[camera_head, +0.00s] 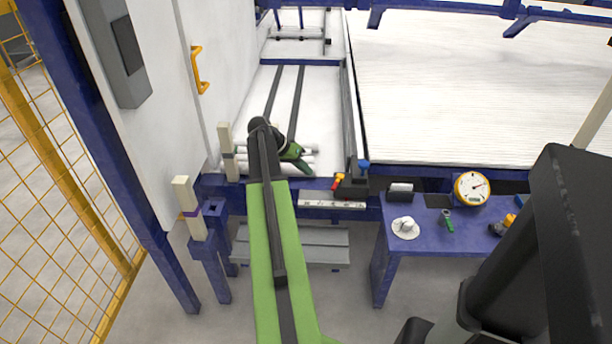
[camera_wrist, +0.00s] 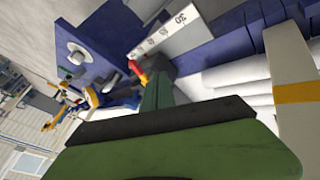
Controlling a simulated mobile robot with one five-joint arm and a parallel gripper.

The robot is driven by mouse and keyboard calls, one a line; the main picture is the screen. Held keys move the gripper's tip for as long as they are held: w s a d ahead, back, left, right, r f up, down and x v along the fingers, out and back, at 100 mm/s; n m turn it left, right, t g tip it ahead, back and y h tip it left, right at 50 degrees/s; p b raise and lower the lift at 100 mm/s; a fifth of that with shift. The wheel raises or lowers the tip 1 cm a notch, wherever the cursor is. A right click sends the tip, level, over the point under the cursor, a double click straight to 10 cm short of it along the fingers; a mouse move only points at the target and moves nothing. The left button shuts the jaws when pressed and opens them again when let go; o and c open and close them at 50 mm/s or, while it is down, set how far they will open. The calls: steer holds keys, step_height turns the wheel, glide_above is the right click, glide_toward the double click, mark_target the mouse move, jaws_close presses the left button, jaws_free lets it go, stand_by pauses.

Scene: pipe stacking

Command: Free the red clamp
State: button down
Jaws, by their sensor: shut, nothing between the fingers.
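The red clamp (camera_head: 338,182) shows as a small red handle with a yellow end beside a dark block, at the right end of the blue front beam. In the wrist view the red clamp (camera_wrist: 138,73) lies just beyond my fingertips. My gripper (camera_head: 303,166) is shut and empty, left of the clamp and over white pipes (camera_head: 305,151). In the wrist view my gripper (camera_wrist: 158,84) points toward the clamp; I cannot tell whether it touches. The clamp's lower part is hidden. White pipes (camera_wrist: 240,73) also lie right of the fingers there.
A ruler strip (camera_head: 333,203) runs along the blue beam front. A blue knob (camera_head: 363,164) stands by the dark block. A pale post (camera_head: 228,150) stands left of the pipes.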

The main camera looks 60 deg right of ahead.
mark_target(337, 182)
steer(key=s+d+f+b, duration=0.2)
steer(key=s+f+b, duration=0.1)
steer(key=s, duration=0.4)
steer(key=shift+d+f, duration=0.2)
steer(key=shift+f, duration=0.7)
